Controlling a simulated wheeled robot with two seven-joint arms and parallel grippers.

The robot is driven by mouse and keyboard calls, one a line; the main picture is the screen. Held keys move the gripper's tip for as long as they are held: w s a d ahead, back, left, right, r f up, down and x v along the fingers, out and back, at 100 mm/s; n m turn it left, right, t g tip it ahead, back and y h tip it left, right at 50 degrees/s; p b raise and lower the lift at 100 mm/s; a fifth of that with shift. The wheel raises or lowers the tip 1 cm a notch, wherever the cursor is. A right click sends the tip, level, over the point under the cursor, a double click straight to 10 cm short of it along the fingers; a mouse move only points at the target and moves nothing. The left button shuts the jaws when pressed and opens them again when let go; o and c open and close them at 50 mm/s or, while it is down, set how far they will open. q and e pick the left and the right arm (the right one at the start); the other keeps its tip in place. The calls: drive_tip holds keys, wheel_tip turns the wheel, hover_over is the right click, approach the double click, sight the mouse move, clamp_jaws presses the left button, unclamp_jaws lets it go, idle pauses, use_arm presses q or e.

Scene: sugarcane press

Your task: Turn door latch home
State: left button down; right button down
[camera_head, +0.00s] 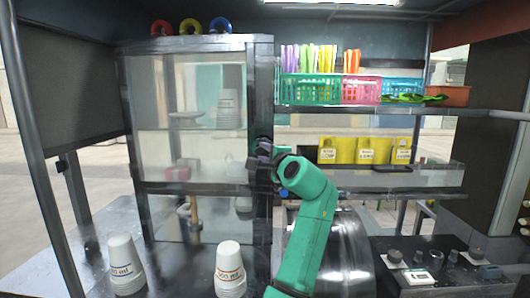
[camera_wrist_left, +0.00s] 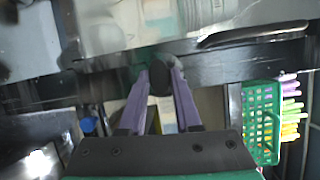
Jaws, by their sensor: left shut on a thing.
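The glass-fronted cabinet (camera_head: 190,130) stands at the left with its dark door frame closed in front of cups and dishes. The dark door latch (camera_wrist_left: 160,78) sits on the dark frame bar, between the purple fingers of my left gripper (camera_wrist_left: 162,80). In the head view my left gripper (camera_head: 264,155) is at the right upright of the cabinet and mostly hides the latch. The gripper is shut on the latch. My green left arm reaches up to it from below. My right gripper is not in view.
Two stacks of paper cups (camera_head: 230,270) stand on the counter in front. A metal drum (camera_head: 345,250) is behind my arm.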

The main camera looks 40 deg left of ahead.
use_arm(q)
drive_tip(key=shift+f, duration=0.15)
drive_tip(key=c, duration=0.7)
unclamp_jaws()
drive_tip(key=shift+o, duration=0.5)
drive_tip(key=shift+s+d, duration=0.2)
drive_tip(key=shift+d, duration=0.15)
drive_tip(key=b+v, duration=0.5)
drive_tip(key=v, duration=0.9)
drive_tip(key=shift+a, duration=0.1)
